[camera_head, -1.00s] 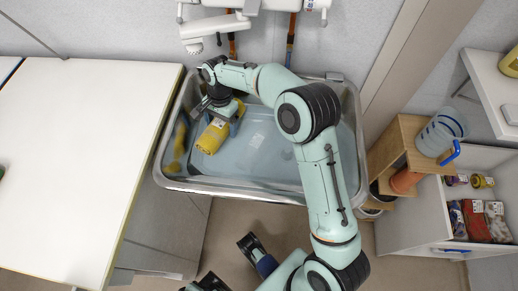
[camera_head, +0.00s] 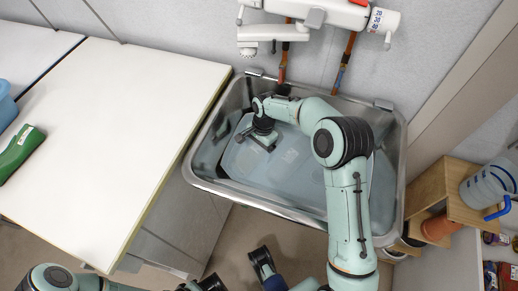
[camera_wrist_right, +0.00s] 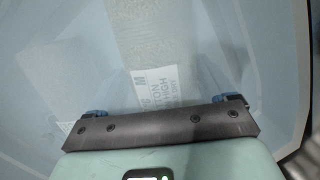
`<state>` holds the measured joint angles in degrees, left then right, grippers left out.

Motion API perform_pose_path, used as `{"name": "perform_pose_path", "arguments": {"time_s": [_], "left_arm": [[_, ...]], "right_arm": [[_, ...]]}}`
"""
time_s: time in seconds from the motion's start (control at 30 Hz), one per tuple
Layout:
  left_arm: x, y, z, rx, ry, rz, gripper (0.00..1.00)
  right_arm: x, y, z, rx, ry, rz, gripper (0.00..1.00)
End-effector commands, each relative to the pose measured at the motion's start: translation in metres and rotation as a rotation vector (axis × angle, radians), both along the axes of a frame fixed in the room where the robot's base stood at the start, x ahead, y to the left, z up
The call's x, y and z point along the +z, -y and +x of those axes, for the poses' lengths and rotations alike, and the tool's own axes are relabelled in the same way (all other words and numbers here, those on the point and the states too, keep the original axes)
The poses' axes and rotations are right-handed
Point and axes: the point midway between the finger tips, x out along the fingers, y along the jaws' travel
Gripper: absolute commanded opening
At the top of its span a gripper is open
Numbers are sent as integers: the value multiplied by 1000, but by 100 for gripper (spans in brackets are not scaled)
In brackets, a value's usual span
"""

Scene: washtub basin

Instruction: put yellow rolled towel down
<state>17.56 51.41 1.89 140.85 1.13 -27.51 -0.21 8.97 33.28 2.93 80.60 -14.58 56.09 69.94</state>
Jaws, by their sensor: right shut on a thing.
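My right gripper (camera_head: 258,139) reaches down into the metal basin (camera_head: 199,182), over a pale blue translucent surface (camera_head: 290,177). No yellow rolled towel shows in either current view. In the right wrist view, a pale, cloth-like strip with a printed white label (camera_wrist_right: 158,88) lies between the blue fingertips of my right gripper (camera_wrist_right: 165,106). It looks greyish white, not yellow. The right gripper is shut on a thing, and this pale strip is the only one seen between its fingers.
A white counter (camera_head: 110,125) stands left of the basin, mostly clear, with a green object (camera_head: 18,153) at its far left. A white tap fixture (camera_head: 290,22) hangs above the basin's back. A wooden shelf (camera_head: 440,195) with a clear pitcher (camera_head: 487,188) stands at right.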

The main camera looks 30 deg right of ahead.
Motion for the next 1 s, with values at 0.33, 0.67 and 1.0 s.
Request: {"name": "perform_pose_path", "arguments": {"time_s": [0.33,0.67,1.0], "left_arm": [[-1,-1,1,1,4,1,0],[9,4,-9,-11,-25,-11,0],[19,10,-23,-25,-61,-29,0]], "right_arm": [[-3,0,0,0,0,0,100],[32,4,2,-1,5,0,100],[73,10,4,1,1,0,100]]}}
